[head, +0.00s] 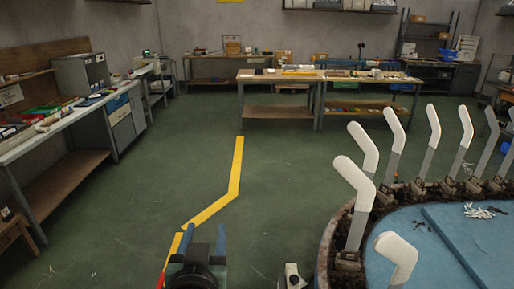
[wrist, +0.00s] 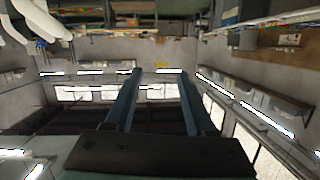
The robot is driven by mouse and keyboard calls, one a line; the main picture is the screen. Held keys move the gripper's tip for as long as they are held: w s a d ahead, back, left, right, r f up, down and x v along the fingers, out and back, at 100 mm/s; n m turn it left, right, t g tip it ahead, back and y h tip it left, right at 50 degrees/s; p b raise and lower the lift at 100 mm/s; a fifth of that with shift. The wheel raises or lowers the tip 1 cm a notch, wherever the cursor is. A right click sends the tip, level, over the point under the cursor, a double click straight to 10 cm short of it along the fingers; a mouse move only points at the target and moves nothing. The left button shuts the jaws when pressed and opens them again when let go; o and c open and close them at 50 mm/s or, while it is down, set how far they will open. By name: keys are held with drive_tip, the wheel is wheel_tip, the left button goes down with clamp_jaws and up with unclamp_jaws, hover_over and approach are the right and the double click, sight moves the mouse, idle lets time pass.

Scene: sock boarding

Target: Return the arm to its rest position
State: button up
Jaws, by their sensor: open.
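My gripper (head: 204,240) is at the bottom of the head view, left of centre, pointing up and away over the green floor. Its two blue fingers stand apart with nothing between them. In the wrist view my gripper (wrist: 158,84) also shows open and empty, with the room appearing upside down beyond it. Leg-shaped boards (head: 357,180) stand around the carousel at the right of the head view, several with white upper parts on grey stems. My gripper is well to the left of them and touches nothing visible.
The blue carousel top (head: 440,240) with a dark rim fills the lower right, bearing a small pile of white pieces (head: 479,211). A workbench (head: 120,92) runs along the left. More tables (head: 280,79) stand at the back. The green floor between, with a yellow line (head: 235,170), is clear.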

drive_tip(key=s+d+r+t, duration=0.3)
drive_tip(key=s+r+t, duration=0.1)
drive_tip(key=r, duration=0.8)
drive_tip(key=s+d+r+t+h, duration=0.1)
drive_tip(key=s+d+r+t, duration=0.2)
drive_tip(key=r, duration=1)
drive_tip(key=s+d+r+t, duration=0.3)
drive_tip(key=s+r+t, duration=0.2)
drive_tip(key=r, duration=0.7)
drive_tip(key=shift+s+r, duration=0.4)
drive_tip(key=shift+s, duration=0.6)
drive_tip(key=shift+f, duration=0.1)
